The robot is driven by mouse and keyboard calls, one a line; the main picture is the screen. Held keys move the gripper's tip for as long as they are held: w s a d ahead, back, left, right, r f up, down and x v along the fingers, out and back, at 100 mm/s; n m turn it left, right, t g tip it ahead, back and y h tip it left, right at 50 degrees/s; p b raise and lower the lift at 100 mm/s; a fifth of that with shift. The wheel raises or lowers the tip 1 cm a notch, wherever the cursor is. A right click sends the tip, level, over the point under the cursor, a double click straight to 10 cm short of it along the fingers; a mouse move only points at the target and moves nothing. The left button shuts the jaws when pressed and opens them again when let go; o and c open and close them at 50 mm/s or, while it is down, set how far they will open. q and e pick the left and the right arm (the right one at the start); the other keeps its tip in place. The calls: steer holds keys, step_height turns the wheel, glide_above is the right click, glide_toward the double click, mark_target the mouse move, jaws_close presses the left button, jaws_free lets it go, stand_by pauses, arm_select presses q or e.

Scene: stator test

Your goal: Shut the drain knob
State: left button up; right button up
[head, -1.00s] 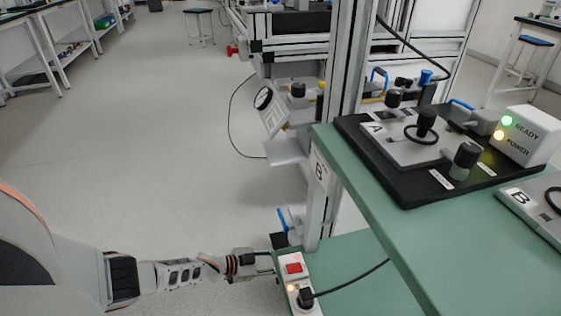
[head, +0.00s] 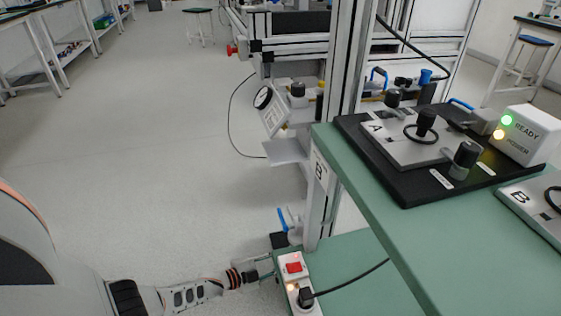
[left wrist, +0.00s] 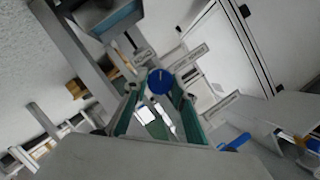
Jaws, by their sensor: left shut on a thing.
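The drain knob, a round blue cap with a small light mark (left wrist: 160,81), sits between the fingertips of my left gripper (left wrist: 160,88) in the left wrist view. The fingers, with green inner faces, are shut on its two sides. In the head view my left gripper (head: 266,266) reaches in low from the left, and its tips pass behind the corner of the low green shelf. The knob is hidden there. My right gripper is not in view.
A power strip with a red switch (head: 293,268) and black plug lies beside my left gripper on the low green shelf (head: 350,262). A blue-handled valve (head: 283,220) is just above. The green bench (head: 360,190) overhangs at right. The floor at left is clear.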

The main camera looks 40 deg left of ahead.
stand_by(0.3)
arm_select(q)
steer(key=o, duration=1.1)
steer(key=shift+s, duration=0.1)
steer(key=v, duration=1.2)
steer(key=shift+f, duration=0.1)
